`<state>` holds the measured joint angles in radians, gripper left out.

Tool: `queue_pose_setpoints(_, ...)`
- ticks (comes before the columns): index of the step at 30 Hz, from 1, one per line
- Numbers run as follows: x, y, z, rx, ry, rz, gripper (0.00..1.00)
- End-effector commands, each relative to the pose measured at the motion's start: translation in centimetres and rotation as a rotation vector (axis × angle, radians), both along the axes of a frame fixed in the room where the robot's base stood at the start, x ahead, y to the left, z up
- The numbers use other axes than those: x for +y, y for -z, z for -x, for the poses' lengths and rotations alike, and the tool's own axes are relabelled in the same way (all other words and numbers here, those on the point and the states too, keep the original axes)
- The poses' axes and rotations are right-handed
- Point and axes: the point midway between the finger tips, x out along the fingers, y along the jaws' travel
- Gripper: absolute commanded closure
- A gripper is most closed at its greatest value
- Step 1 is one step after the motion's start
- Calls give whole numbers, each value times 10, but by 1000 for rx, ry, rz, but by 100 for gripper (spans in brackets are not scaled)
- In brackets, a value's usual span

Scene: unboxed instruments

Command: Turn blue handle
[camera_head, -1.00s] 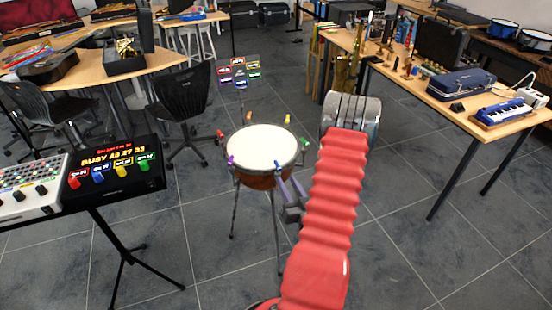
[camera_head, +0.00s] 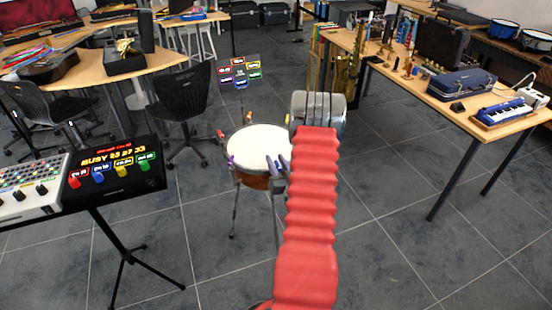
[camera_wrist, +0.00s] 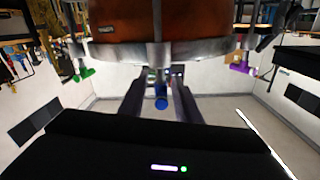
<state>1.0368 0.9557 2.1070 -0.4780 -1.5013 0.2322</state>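The drum (camera_head: 258,142) has a white head, a brown shell and coloured handles around its rim. The blue handle (camera_wrist: 161,103) shows in the wrist view between my two fingers, below the drum's metal rim. My gripper (camera_head: 278,163) is at the drum's near edge, with its fingers apart on either side of the blue handle. I cannot tell whether either finger touches it.
A black console (camera_head: 115,167) with a lit display and coloured levers stands at left. A small panel (camera_head: 240,73) with coloured labels stands behind the drum. A black chair (camera_head: 181,100) is behind left. The instrument table (camera_head: 440,95) is at right, with open floor before it.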

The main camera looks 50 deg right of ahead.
Motion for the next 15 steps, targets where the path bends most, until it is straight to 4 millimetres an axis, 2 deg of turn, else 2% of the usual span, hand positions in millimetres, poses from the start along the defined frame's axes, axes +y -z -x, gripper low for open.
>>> queue_pose_setpoints(5,-7,0,-13,0,-1,1,70)
queue_pose_setpoints(15,-9,0,-14,1,0,-1,71)
